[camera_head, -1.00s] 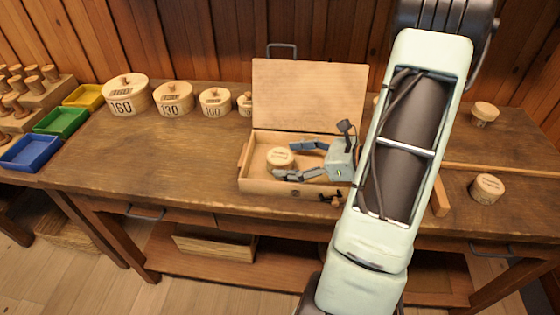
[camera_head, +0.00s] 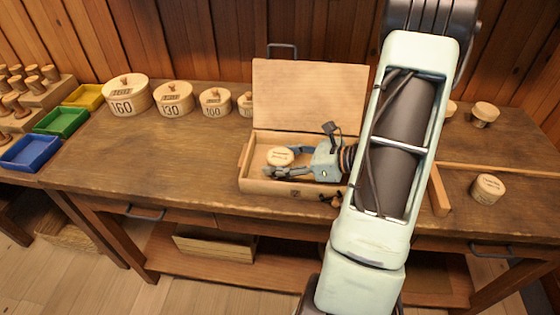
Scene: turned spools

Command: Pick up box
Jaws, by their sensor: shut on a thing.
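A small round wooden box (camera_head: 280,154) with dark marking on its pale lid is inside an open wooden case (camera_head: 244,165) on the workbench. My gripper (camera_head: 277,162) reaches into the case from the right, its fingers on either side of the round box. It is shut on the round box, low in the case. Whether the round box touches the case floor cannot be told. The case's hinged lid (camera_head: 308,92) stands upright at the back.
Several larger numbered round boxes, one marked 160 (camera_head: 124,97), stand at the bench's back left. Coloured trays, one blue (camera_head: 30,153), are at far left. The bench's left front (camera_head: 150,160) is clear.

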